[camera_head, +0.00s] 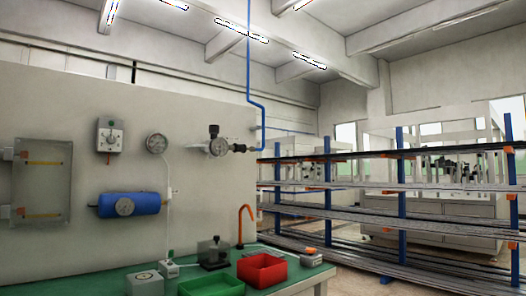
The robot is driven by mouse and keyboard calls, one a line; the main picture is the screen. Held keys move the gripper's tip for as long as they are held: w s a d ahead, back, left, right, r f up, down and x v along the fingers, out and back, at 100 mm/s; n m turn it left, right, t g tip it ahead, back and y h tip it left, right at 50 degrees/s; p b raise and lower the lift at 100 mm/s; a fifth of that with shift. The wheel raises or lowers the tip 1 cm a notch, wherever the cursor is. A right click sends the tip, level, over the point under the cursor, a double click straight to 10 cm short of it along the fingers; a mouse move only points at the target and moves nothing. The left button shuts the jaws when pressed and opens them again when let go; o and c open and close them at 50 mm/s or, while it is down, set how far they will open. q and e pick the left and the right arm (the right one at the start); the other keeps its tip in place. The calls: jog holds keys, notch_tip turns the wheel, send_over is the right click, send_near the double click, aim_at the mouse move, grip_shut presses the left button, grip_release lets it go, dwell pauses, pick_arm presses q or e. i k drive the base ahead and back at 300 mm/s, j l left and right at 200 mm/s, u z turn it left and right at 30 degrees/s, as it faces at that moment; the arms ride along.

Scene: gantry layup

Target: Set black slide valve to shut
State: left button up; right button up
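A small black fitting (239,148), which looks like the black slide valve, sits in the line at the right end of the wall panel. It lies between a silver regulator (203,148) with a black knob (214,131) and the lower end of a blue pipe (249,75). It is too small to tell whether it is open or shut. Neither of my grippers is in the head view.
A green bench (245,272) below the panel holds a red bin (262,270), a green bin (211,284) and small devices. A blue tank (130,204) and a round gauge (157,143) are on the panel. A rack (402,190) stands at right.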

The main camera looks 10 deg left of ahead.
aim_at(242, 148)
jog(key=i+l+z, duration=0.1)
jog(key=i+l, duration=0.25)
jog(key=l, duration=0.15)
jog(key=i+l, duration=0.35)
jog(key=l, duration=0.15)
jog(key=z, duration=0.05)
